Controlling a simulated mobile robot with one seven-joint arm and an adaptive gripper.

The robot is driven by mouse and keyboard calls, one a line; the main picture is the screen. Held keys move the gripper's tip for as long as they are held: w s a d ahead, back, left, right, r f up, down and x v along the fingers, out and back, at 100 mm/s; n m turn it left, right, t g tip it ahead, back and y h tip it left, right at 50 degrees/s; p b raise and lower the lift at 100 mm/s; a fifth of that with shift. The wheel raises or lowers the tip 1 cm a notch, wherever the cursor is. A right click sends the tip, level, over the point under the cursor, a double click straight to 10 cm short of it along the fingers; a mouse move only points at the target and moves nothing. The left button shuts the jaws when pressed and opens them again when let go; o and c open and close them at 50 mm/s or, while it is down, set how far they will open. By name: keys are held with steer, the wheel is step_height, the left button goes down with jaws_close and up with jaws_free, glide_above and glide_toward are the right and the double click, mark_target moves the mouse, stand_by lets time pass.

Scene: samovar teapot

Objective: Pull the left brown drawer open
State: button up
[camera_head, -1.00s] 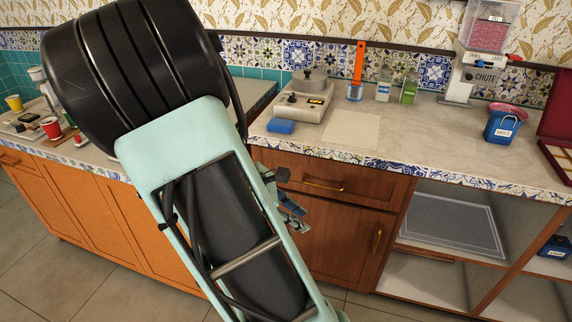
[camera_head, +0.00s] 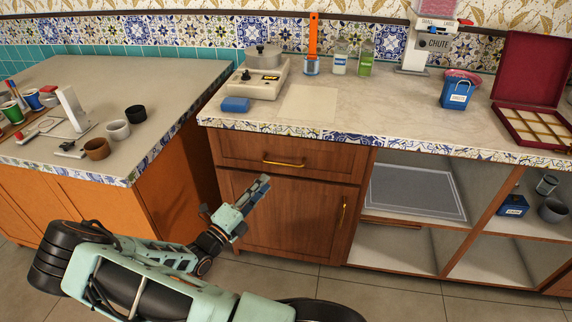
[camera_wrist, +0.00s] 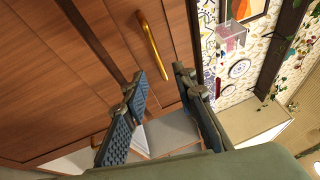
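The brown drawer (camera_head: 235,151) is shut, under the counter's tiled edge, with a brass bar handle (camera_head: 283,163) across its front. My gripper (camera_head: 260,187) is in front of the cabinet, below and a little left of the handle. In the wrist view the drawer front (camera_wrist: 128,30) and its handle (camera_wrist: 152,45) appear turned sideways. There my gripper (camera_wrist: 157,80) is open, with its two fingers apart and nothing between them. The handle lies beyond the fingertips, and no contact shows.
A brown cabinet door (camera_head: 290,215) with an upright brass handle (camera_head: 343,212) is below the drawer. Open shelves (camera_head: 415,190) are to the right. An orange cabinet (camera_head: 160,200) juts out on the left. Floor (camera_head: 420,292) in front is clear.

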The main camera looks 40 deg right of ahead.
mark_target(281, 164)
steer(key=shift+n+t, duration=0.3)
steer(key=shift+t, duration=0.1)
steer(key=x, duration=0.3)
steer(key=b+x, duration=0.1)
steer(key=x, duration=0.6)
steer(key=shift+w+d+f, duration=0.2)
steer(key=shift+w+d, duration=0.05)
steer(key=shift+d, duration=0.1)
steer(key=shift+c, duration=0.2)
jaws_close()
